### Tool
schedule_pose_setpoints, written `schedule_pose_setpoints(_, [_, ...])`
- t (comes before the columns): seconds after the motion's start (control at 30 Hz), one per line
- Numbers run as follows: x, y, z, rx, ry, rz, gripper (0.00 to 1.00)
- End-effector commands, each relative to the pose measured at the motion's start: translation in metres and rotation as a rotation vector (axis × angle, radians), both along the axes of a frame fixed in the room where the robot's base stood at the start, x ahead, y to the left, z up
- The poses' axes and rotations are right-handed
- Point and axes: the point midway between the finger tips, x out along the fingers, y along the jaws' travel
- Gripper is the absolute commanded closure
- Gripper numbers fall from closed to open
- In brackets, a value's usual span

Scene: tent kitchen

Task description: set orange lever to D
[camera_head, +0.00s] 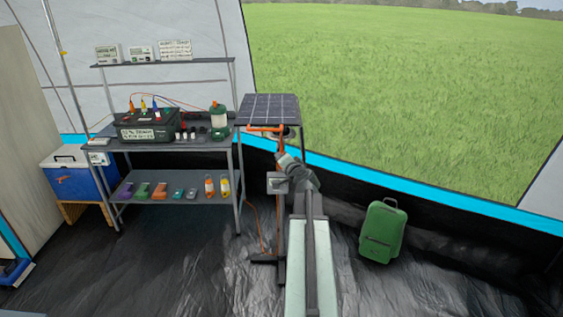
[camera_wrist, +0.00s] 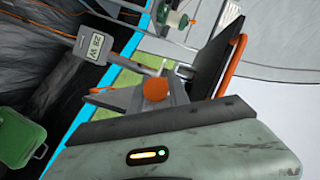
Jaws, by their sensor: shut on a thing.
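The orange lever's round knob (camera_wrist: 155,90) shows in the wrist view, just beyond my gripper's grey body. My gripper (camera_head: 284,157) reaches the stand under the solar panel (camera_head: 268,108) and is shut on the orange lever. In the head view my wrist and arm hide much of the lever and its mount. No letter D can be made out in either view. The panel's dark edge (camera_wrist: 214,62) and orange frame (camera_wrist: 233,66) lie right of the knob in the wrist view.
A grey box with a small label (camera_wrist: 94,46) is on the stand; its text is hard to read. A shelf rack (camera_head: 165,146) with a black power box (camera_head: 149,125) stands left. A green case (camera_head: 382,232) stands right. Dark floor lies open between.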

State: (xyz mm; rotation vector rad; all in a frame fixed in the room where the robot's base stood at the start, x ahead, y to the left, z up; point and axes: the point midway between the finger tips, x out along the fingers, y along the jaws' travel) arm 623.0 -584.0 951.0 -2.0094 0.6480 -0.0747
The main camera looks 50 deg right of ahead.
Motion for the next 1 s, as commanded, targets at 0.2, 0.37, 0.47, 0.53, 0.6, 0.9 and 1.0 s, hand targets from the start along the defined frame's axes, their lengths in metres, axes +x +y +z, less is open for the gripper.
schedule_pose_setpoints(0.2, [-0.005,-0.006,0.000,0.003,0.001,-0.003,1.00])
schedule_pose_setpoints(0.37, [-0.010,-0.011,0.000,0.002,0.000,-0.012,0.57])
schedule_pose_setpoints(0.47, [-0.012,-0.013,0.000,0.002,0.000,-0.016,0.57])
schedule_pose_setpoints(0.53, [-0.013,-0.014,0.000,0.002,0.000,-0.018,0.57])
schedule_pose_setpoints(0.6, [-0.014,-0.014,0.000,0.002,0.000,-0.018,0.57])
schedule_pose_setpoints(0.9, [-0.042,0.002,0.008,0.003,0.000,-0.020,0.57])
schedule_pose_setpoints(1.0, [-0.059,0.013,0.013,0.002,0.000,-0.020,0.57])
